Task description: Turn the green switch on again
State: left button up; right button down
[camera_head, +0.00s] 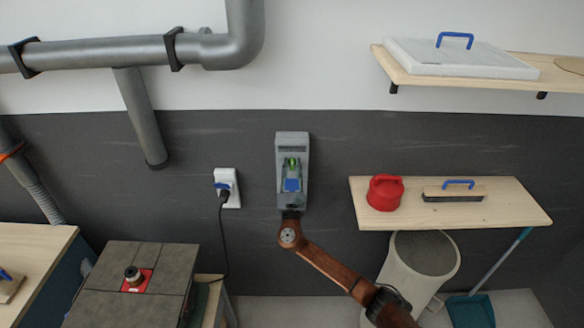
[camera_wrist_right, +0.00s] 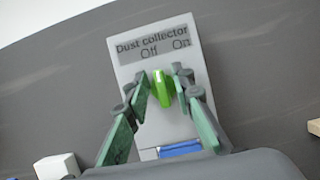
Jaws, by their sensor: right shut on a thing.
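The green switch (camera_wrist_right: 162,88) sits on a grey box labelled "Dust collector" (camera_wrist_right: 126,78), with "Off" at left and "On" at right above it. The switch's long side runs roughly along the box, its upper end below the gap between the words, nearer "Off". My right gripper (camera_wrist_right: 162,82) is shut on the switch, one finger on each side. In the head view the box (camera_head: 292,140) is on the dark wall, and my right gripper (camera_head: 292,170) covers part of its front; a bit of green (camera_head: 292,161) shows. My left gripper is not in view.
A white socket with a plugged-in cable (camera_head: 232,188) is left of the box. A wooden shelf (camera_head: 500,215) with a red lidded object (camera_head: 384,192) and a brush (camera_head: 454,192) is at right. A grey bin (camera_head: 400,270) stands below it.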

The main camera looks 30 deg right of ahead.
jog(key=m+b, duration=0.1)
jog(key=m, duration=0.1)
jog(key=m+g+h+b, duration=0.2)
jog(key=m+b, duration=0.1)
jog(key=shift+f+m, duration=0.25)
jog(key=shift+m, duration=0.05)
jog(key=m+g+b, duration=0.1)
jog(key=m, duration=0.2)
jog(key=m+g+h+b, duration=0.1)
jog(key=m+b, duration=0.1)
jog(key=m, duration=0.1)
jog(key=shift+d+g+h, duration=0.1)
jog(key=shift+g+h, duration=0.2)
jog(key=shift+g, duration=0.1)
jog(key=m+g, duration=0.1)
jog(key=m, duration=0.2)
jog(key=m+g, duration=0.1)
jog(key=m, duration=0.3)
jog(key=m+g+y, duration=0.1)
jog(key=m, duration=0.2)
jog(key=shift+s+d+g+b, duration=0.1)
jog(key=shift+s+g+b, duration=0.05)
jog(key=shift+g+b, duration=0.25)
jog(key=shift+f+m, duration=0.1)
jog(key=shift+m, duration=0.3)
jog(key=c, duration=2)
grip_release()
jog(key=v, duration=1.2)
